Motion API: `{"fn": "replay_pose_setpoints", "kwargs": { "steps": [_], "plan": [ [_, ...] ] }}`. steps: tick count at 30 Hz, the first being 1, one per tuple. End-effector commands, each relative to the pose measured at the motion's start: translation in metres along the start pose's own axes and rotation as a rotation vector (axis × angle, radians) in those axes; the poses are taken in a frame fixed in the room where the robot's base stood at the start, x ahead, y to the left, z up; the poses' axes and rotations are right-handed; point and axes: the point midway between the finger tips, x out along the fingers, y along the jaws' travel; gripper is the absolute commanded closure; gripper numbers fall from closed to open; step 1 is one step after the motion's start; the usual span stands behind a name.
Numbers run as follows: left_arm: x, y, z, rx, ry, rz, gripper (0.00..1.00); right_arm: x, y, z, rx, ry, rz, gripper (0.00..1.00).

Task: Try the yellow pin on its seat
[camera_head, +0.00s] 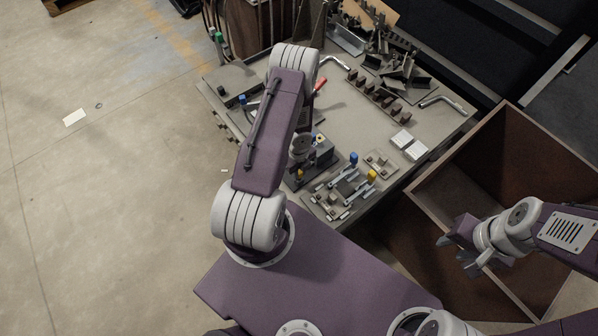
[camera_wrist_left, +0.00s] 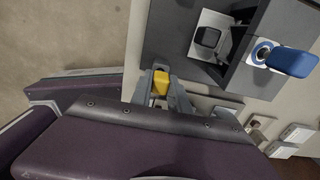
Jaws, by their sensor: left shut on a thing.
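My left gripper (camera_wrist_left: 161,78) is shut on a yellow pin (camera_wrist_left: 160,87), whose yellow head shows between the fingertips in the left wrist view. A small yellow spot, likely the same pin (camera_head: 300,174), shows below the left wrist in the head view. Beside it in the wrist view is a dark grey block (camera_wrist_left: 178,35) with a square opening (camera_wrist_left: 208,38). The pin's lower end and its seat are hidden, so I cannot tell whether they touch. My right gripper (camera_head: 459,252) looks open and empty, over the brown bin at the right.
In the head view, another yellow-headed piece (camera_head: 371,176) and a blue one (camera_head: 353,159) stand on a fixture plate. Metal parts crowd the table's (camera_head: 338,108) back. The brown bin (camera_head: 519,155) stands right.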

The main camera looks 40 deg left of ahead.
Motion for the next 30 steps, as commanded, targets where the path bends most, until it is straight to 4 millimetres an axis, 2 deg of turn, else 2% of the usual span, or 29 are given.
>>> {"fn": "replay_pose_setpoints", "kwargs": {
  "steps": [24, 30],
  "plan": [
    [-0.043, 0.000, 0.000, 0.000, 0.000, 0.000, 1.00, -0.043, -0.001, -0.004, 0.000, 0.000, 0.000, 0.64],
    [-0.043, 0.000, 0.000, 0.000, 0.000, 0.000, 1.00, -0.043, -0.001, -0.004, 0.000, 0.000, 0.000, 0.64]
  ]
}}
